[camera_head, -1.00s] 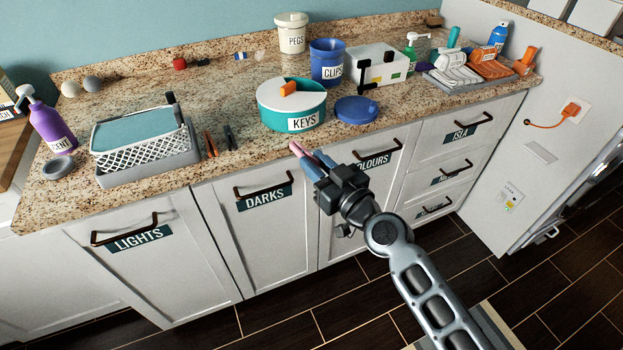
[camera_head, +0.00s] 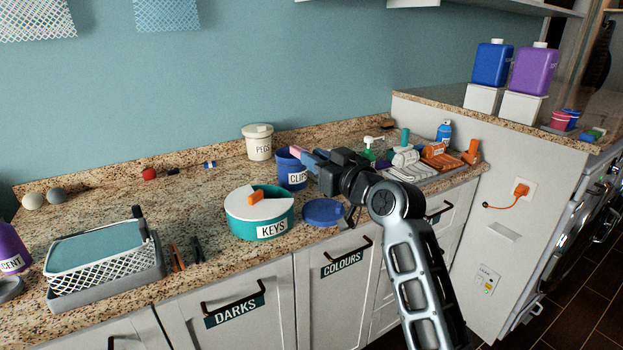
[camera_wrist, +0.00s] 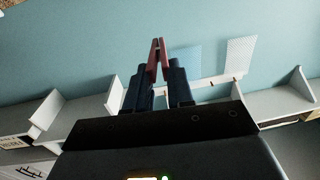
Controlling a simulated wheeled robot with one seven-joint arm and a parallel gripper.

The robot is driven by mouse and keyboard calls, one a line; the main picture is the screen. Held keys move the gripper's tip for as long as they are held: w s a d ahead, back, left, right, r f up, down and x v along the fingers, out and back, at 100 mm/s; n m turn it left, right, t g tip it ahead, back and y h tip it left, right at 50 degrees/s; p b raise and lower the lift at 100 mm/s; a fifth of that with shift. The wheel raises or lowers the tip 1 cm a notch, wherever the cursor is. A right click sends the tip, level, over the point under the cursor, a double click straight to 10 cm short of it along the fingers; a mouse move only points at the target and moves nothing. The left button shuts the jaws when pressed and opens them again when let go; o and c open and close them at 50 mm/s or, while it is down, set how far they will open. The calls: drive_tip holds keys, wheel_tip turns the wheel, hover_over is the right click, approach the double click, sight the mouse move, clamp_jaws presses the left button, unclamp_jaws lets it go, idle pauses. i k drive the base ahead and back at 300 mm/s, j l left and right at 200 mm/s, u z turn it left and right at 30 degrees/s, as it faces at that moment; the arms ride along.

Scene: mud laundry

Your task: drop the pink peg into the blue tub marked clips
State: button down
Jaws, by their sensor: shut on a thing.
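The pink peg (camera_head: 296,151) sticks out from the tips of my gripper (camera_head: 314,158). In the wrist view the peg (camera_wrist: 154,62) looks dark red and forked, and my gripper (camera_wrist: 161,72) is shut on it. The blue tub marked CLIPS (camera_head: 292,178) stands upright and open on the counter. In the head view the peg and fingertips overlap the tub's upper right rim; whether they are right over the opening I cannot tell. The tub's inside is hidden. Its round blue lid (camera_head: 323,212) lies on the counter in front.
A teal KEYS tin (camera_head: 238,218) with an orange item on its lid stands left of the tub. A white PEGS pot (camera_head: 258,148) stands behind. Folded cloths (camera_head: 440,155) and bottles are to the right. The counter (camera_head: 205,195) left of the tin is mostly clear.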

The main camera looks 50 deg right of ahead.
sight(298, 186)
drive_tip(key=i+l, duration=0.8)
drive_tip(key=l, duration=0.15)
